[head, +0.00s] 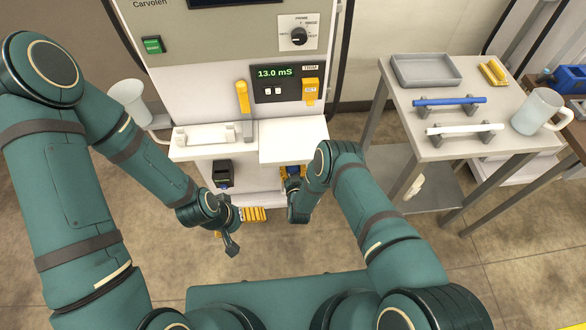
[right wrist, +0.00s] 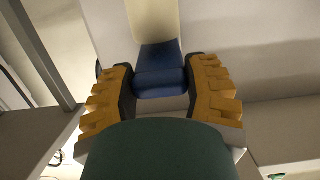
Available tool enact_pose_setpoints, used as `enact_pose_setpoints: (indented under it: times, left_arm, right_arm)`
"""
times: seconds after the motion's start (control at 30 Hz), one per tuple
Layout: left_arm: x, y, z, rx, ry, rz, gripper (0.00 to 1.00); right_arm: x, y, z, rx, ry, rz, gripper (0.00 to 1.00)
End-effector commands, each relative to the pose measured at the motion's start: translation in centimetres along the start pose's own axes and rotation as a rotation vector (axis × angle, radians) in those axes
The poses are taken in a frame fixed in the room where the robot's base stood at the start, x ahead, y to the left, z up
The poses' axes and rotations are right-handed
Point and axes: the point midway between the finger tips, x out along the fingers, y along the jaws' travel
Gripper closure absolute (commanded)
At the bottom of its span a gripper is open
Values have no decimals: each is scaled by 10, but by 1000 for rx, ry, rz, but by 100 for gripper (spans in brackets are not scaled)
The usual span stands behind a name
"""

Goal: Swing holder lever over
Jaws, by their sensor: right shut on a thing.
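A yellow lever (head: 242,97) stands upright on the machine's white front, beside a white holder (head: 207,134) on the ledge. My right gripper (head: 291,173) is low at the machine's front, under the white shelf and well below the lever. In the right wrist view its yellow ridged fingers (right wrist: 160,84) are closed on the two sides of a blue block (right wrist: 160,66). The block's far end meets a pale surface. My left gripper (head: 235,224) hangs in front of the machine, touching nothing visible, its yellow fingers apart.
A white shelf (head: 293,141) juts out above my right gripper. A black box (head: 222,173) sits on the lower front, left of it. A side table holds a grey tray (head: 426,70), blue bar (head: 449,101), white bar (head: 464,128) and jug (head: 537,110).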

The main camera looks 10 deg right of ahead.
Motion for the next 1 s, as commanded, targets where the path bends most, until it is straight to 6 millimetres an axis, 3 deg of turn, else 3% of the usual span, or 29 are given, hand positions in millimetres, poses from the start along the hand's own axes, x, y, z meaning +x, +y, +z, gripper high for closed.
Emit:
enact_pose_setpoints:
  times: [0.03, 0.27, 1.0]
  left_arm:
    - [-8, 3, 0, 0, -3, 0, 0]
    - [-18, 7, 2, -1, -9, 1, 0]
    - [-16, 6, 2, -1, -8, 0, 0]
  right_arm:
    - [0, 0, -10, 1, -34, 1, 93]
    - [2, 0, -23, 1, -190, -1, 93]
    - [11, 0, -42, 1, -176, 1, 93]
